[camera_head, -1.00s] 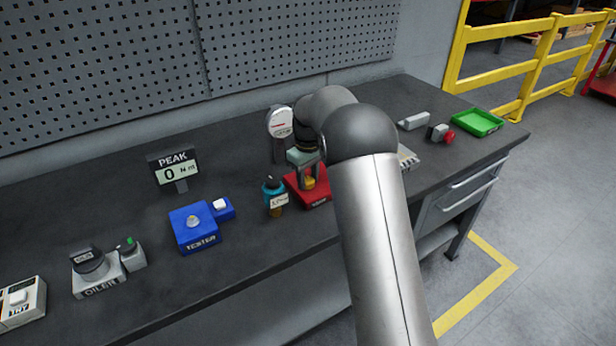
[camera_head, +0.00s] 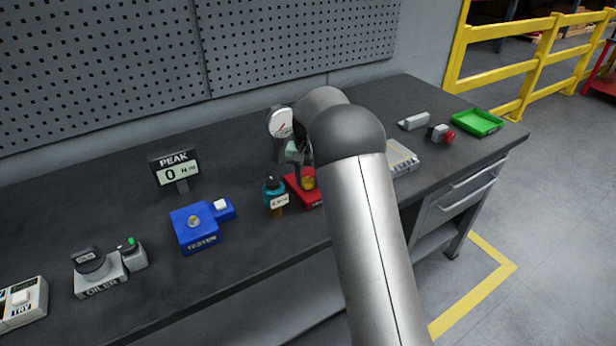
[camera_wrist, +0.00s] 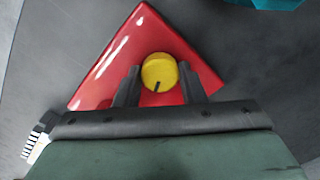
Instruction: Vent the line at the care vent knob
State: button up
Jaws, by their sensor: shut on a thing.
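The yellow knob (camera_head: 309,183) stands on the red base block (camera_head: 294,192) on the bench, partly hidden by my arm. In the wrist view the round yellow knob (camera_wrist: 159,71) sits between the two dark fingers of my gripper (camera_wrist: 158,80), which is shut on its sides. A short black mark shows on the knob's top, towards the near edge. The red base (camera_wrist: 125,55) lies below it. A round white gauge (camera_head: 280,122) with a red needle stands behind the base.
A teal-capped bottle (camera_head: 275,195) stands just left of the red base. A blue tester (camera_head: 195,228), a peak display (camera_head: 175,168) and an oiler (camera_head: 98,272) lie further left. A green tray (camera_head: 478,122) is at the far right.

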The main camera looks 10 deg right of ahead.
aim_at(308, 180)
jog(key=shift+w+r+m, duration=0.1)
jog(key=shift+m, duration=2.2)
jog(key=o, duration=1)
notch_tip(308, 180, up, 17)
jog(key=shift+r, duration=0.2)
